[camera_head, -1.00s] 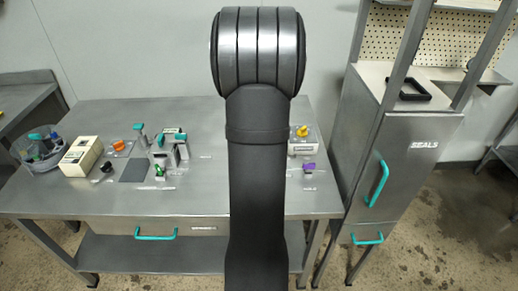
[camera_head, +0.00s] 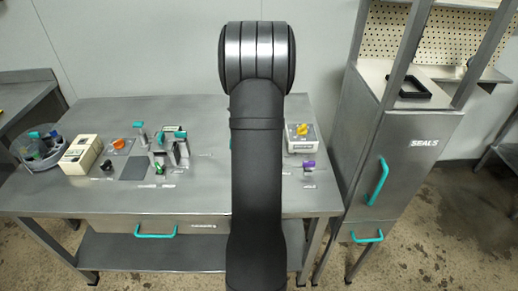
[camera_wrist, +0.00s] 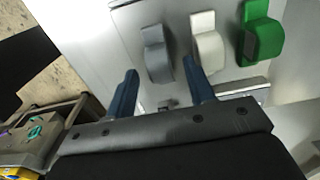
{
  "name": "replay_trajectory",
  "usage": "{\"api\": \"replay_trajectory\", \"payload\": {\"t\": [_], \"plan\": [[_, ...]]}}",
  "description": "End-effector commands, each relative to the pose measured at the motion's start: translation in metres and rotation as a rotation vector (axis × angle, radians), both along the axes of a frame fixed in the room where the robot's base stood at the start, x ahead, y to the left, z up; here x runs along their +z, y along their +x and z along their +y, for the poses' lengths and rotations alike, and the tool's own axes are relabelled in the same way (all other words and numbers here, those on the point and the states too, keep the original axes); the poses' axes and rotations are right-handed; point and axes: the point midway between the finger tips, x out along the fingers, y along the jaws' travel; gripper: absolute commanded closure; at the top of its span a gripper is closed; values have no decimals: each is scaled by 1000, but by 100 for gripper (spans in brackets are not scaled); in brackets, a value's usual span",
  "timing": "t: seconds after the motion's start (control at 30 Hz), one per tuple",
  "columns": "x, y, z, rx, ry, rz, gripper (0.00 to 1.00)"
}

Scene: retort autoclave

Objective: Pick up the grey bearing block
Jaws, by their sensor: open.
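The grey block (camera_wrist: 157,52), with a rounded body, is on a pale metal surface in the wrist view, at the left of a row of three similar blocks. My gripper (camera_wrist: 158,66) is open. In the picture its two blue fingers lie to either side of the grey block's lower part, the right one overlapping the gap toward the white block. I cannot tell how far the fingertips are from the block, and nothing is held between them. In the head view my arm hides my gripper, and I cannot make out the block there.
A white block (camera_wrist: 207,45) stands close right of the grey one, with a green block (camera_wrist: 262,35) beyond. In the head view, a steel bench (camera_head: 110,200) holds several fixtures, a clear bin (camera_head: 40,150) and a cream box (camera_head: 80,155). A SEALS cabinet (camera_head: 400,150) stands at right.

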Motion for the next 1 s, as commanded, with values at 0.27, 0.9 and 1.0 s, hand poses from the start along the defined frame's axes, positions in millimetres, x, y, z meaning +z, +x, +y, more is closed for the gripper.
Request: {"api": "replay_trajectory", "payload": {"t": [0.27,0.9,1.0], "plan": [[-22,0,0,1,0,0,51],[-22,0,0,1,0,-1,100],[-19,0,0,1,0,-2,100]]}}
